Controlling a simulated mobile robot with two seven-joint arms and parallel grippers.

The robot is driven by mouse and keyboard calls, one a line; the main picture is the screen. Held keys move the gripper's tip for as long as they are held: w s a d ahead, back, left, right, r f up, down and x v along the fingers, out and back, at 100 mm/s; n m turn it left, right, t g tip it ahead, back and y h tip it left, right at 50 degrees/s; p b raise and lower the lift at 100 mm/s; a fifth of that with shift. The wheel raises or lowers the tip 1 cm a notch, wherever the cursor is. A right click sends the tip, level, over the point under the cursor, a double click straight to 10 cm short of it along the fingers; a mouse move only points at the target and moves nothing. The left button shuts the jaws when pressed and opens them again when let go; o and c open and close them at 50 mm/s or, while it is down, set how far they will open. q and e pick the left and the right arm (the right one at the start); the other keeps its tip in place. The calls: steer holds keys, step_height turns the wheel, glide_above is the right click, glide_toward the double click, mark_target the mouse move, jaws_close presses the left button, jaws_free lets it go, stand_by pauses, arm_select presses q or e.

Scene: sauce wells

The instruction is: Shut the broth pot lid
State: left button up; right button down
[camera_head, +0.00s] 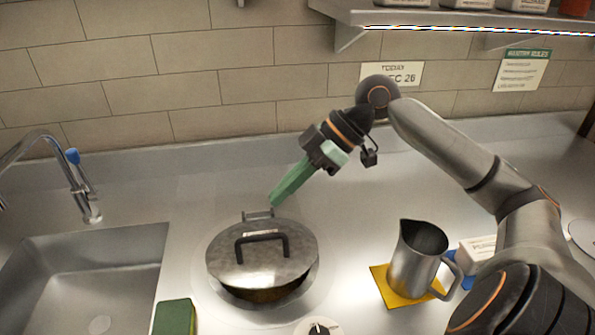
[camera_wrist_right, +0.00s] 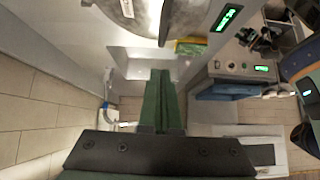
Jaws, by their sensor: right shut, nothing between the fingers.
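The broth pot lid (camera_head: 232,268), a round grey metal lid with a dark arched handle (camera_head: 262,238), lies over the broth pot (camera_head: 265,295) left of centre in the head view. The fingers also show in the right wrist view (camera_wrist_right: 160,100). My left gripper is out of view.
A metal pitcher (camera_head: 415,262) stands on a yellow mat (camera_head: 384,288) right of the pot. A green sponge (camera_head: 174,317) lies at front left, near the sink (camera_head: 85,280) and faucet (camera_head: 70,170). A shelf (camera_head: 420,18) hangs on the back wall.

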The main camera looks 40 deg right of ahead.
mark_target(249, 237)
steer(key=x, duration=0.3)
steer(key=shift+a+r, duration=0.1)
step_height(249, 237, down, 4)
steer(key=shift+w+a+r, duration=0.1)
steer(key=shift+a+r, duration=0.1)
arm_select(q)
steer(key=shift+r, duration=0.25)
arm_select(e)
steer(key=shift+f, duration=0.6)
